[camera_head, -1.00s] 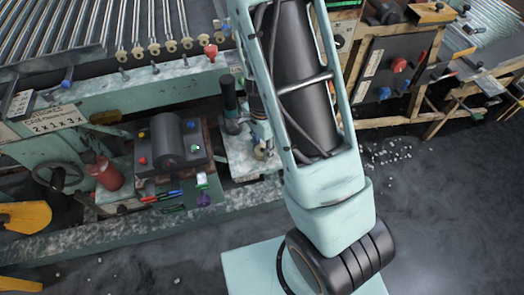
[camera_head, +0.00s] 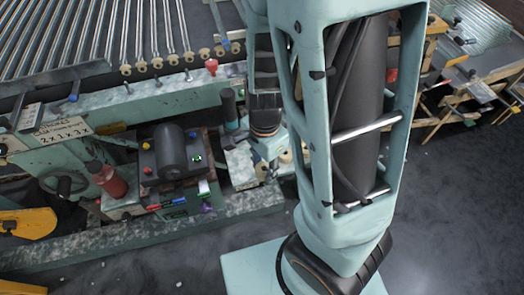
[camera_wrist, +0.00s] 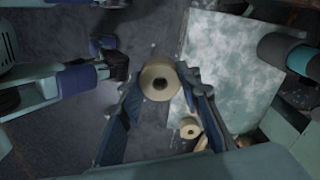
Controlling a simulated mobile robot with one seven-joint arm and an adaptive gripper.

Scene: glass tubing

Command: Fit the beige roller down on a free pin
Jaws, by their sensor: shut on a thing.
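My gripper (camera_wrist: 162,84) is shut on a beige roller (camera_wrist: 160,77) in the wrist view. The roller sits between the fingertips, its dark centre hole facing the camera. A smaller-looking beige roller (camera_wrist: 190,128) shows lower, beside the right finger and near a mottled pale plate (camera_wrist: 232,60). In the head view the gripper end is small and partly hidden behind my arm, by a pale ledge (camera_head: 240,165). Beige pieces (camera_head: 285,157) show just right of it. I cannot make out a clearly free pin in either view.
A dark motor block (camera_head: 170,150) with coloured knobs and a red bottle (camera_head: 108,180) stand left of the arm. A dark upright cylinder (camera_head: 229,105) stands close to my wrist. Metal rods with beige ends (camera_head: 158,63) line the back left. Open floor lies right.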

